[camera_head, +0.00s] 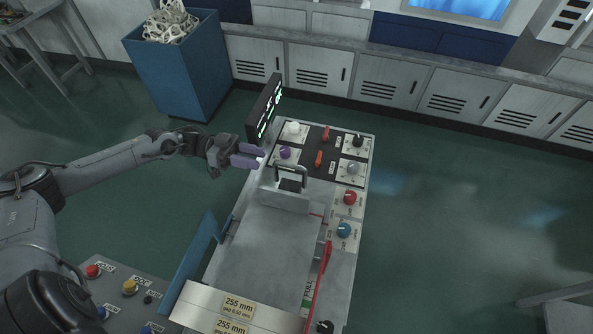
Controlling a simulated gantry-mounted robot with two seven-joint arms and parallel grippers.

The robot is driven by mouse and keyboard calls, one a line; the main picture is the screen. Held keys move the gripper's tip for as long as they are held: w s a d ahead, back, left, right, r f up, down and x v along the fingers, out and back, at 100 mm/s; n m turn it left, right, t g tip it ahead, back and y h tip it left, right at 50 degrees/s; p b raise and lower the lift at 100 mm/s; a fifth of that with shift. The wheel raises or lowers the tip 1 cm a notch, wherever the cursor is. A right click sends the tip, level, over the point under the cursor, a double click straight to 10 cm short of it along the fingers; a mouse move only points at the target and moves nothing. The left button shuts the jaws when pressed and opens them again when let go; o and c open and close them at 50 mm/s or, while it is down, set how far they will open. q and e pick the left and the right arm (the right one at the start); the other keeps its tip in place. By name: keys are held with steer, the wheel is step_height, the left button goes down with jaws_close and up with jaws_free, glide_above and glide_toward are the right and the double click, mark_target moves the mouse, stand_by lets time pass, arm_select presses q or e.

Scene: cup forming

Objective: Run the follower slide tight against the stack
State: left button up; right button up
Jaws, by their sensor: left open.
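The follower slide (284,199) looks to be the grey block with an upright dark loop handle (291,170), near the far end of the machine's bed. A flat, smooth grey surface (262,246) runs from the block toward the near metal bar. I cannot tell whether this is the top of the stack or bare bed, nor whether the block touches a stack. My left gripper (252,156) is open and empty, with purple fingers pointing right. My right gripper is out of view.
A dark display (264,108) with green digits stands beyond my left gripper. Knobs, including a red one (350,198) and a blue one (344,230), line the right side. A blue guide (194,262) and a red lever (322,272) flank the bed. A bar marked 255 mm (195,302) crosses it.

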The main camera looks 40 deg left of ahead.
mark_target(279, 163)
arm_select(q)
steer(key=x, duration=1)
steer(key=shift+d, duration=0.25)
jaws_close()
